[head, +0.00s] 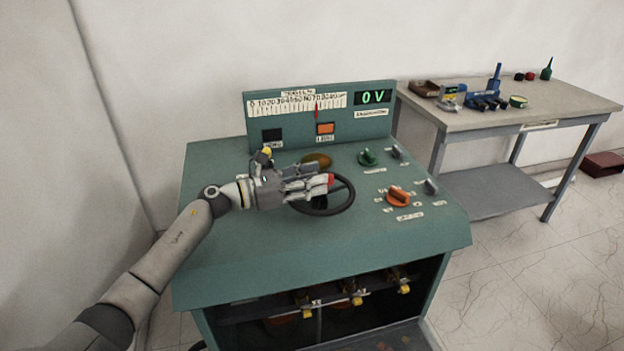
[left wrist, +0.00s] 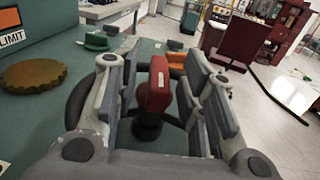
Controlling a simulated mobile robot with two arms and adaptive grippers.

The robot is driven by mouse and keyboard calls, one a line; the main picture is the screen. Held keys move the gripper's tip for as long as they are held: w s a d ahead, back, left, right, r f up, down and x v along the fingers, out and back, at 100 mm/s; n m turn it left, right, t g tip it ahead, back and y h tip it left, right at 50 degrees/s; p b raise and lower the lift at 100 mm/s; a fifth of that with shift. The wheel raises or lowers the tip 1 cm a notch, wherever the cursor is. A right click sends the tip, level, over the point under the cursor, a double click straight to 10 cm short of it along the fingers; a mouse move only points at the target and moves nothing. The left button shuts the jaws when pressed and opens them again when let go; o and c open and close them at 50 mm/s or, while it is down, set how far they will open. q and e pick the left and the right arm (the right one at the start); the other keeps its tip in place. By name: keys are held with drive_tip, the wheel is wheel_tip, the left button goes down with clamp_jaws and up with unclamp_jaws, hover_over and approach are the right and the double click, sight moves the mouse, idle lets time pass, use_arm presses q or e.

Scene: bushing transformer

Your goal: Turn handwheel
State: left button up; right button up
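The handwheel (head: 345,207) is a black ring on the sloped top of a green control console (head: 240,235). Its red knob (head: 331,181) stands up from the rim and also shows in the left wrist view (left wrist: 158,85). My left gripper (head: 318,183) reaches in from the left over the wheel. In the left wrist view its fingers are apart, one on each side of the red knob, with a visible gap on both sides. The gripper and arm hide part of the wheel. My right gripper is in neither view.
The console has a green knob (head: 368,157), an orange knob (head: 398,197), a scale with a red pointer and a display (head: 373,97) reading 0 V. A brown-yellow round knob (left wrist: 34,75) lies near the gripper. A workbench (head: 545,112) with tools stands at the right.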

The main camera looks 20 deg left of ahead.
use_arm(q)
drive_tip(key=v, duration=1.2)
idle(0.4)
